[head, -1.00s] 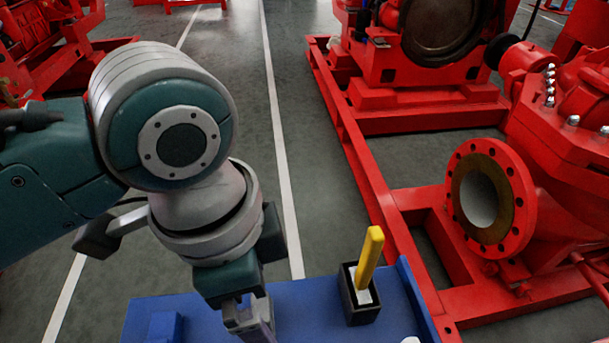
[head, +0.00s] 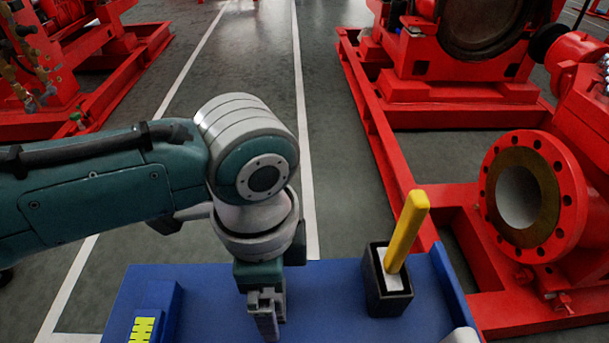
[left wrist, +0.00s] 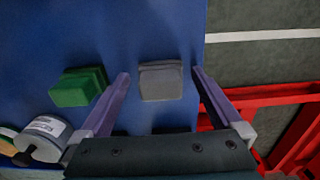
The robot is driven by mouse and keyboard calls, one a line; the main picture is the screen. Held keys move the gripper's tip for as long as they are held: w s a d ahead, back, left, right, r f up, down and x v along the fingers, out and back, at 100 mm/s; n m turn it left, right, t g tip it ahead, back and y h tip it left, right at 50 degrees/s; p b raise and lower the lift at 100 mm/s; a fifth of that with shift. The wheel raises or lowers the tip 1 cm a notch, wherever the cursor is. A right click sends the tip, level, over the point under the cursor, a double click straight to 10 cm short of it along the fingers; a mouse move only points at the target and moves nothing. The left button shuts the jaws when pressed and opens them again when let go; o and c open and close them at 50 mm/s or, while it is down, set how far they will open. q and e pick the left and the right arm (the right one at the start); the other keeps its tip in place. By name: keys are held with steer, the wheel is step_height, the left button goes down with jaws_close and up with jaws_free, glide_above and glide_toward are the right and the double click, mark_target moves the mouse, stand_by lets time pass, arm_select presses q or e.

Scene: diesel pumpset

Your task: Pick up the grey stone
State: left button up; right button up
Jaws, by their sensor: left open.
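The grey stone (left wrist: 160,82) is a small blocky piece on the blue table surface, seen in the left wrist view. My left gripper (left wrist: 161,75) is open, with one finger on each side of the stone in that view. I see gaps between the fingers and the stone, and cannot tell how far above it they are. In the head view my left gripper (head: 266,312) points down over the table, and I cannot make out the stone there.
A green block (left wrist: 78,88) lies left of the stone. On the blue table (head: 330,300), a black holder (head: 388,300) with an upright yellow-handled item (head: 407,230) stands to the right. A blue box (head: 160,305) is at left. Red pump machinery (head: 530,190) stands beyond.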

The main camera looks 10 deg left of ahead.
arm_select(q)
steer(key=shift+c, duration=0.6)
steer(key=c, duration=1.3)
